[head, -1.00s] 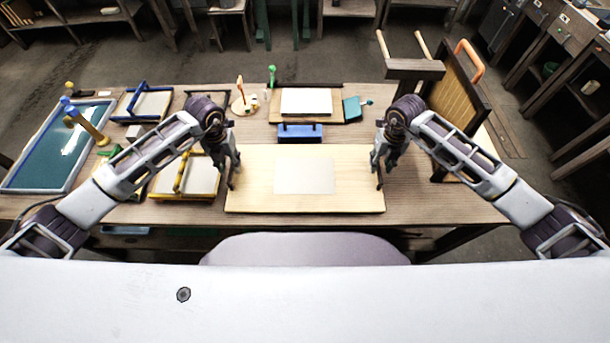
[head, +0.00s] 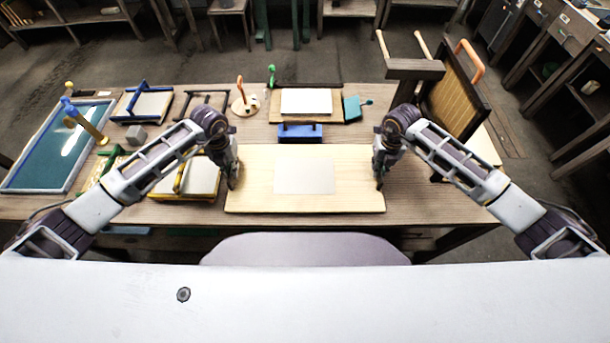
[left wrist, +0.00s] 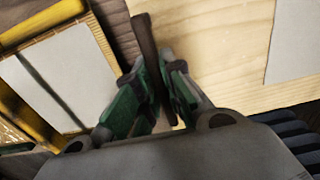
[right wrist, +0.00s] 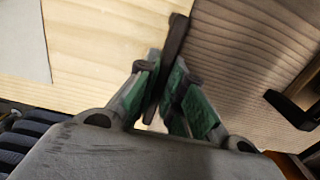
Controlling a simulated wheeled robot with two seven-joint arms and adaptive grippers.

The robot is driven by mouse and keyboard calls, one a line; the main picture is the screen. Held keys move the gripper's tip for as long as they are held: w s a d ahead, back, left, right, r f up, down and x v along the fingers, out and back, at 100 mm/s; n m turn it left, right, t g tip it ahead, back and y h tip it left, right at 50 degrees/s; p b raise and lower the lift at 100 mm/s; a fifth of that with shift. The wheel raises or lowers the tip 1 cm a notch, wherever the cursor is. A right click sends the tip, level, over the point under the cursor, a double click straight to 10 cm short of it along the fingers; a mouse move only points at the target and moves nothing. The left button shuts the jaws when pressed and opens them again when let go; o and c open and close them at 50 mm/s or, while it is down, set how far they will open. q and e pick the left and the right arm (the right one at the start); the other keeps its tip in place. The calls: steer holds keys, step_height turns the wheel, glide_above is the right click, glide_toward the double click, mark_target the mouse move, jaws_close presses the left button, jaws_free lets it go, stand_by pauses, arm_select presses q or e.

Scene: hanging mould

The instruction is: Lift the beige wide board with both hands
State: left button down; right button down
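The beige wide board (head: 345,200) lies flat on the table in the head view, with a pale sheet (head: 304,176) on its middle. My left gripper (head: 233,185) is at the board's left end, and my right gripper (head: 379,184) is at its right end. In the left wrist view, the fingers (left wrist: 158,70) close around a dark strip (left wrist: 144,35) along the board's end. In the right wrist view, the fingers (right wrist: 162,70) close around a similar dark strip (right wrist: 178,35). The fingertips partly hide the board's ends.
The wooden table (head: 255,130) carries a yellow-framed screen (head: 203,178) close by on the left. A blue box (head: 300,132) and a white sheet stack (head: 306,102) stand behind the board. A dark-framed mould (head: 455,95) stands upright at the right. A blue tray (head: 45,150) lies far left.

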arm_select(q)
steer(key=shift+w+r, duration=0.1)
steer(key=shift+r, duration=0.15)
arm_select(e)
steer(key=shift+w+r, duration=0.1)
steer(key=shift+r, duration=0.15)
stand_by(0.3)
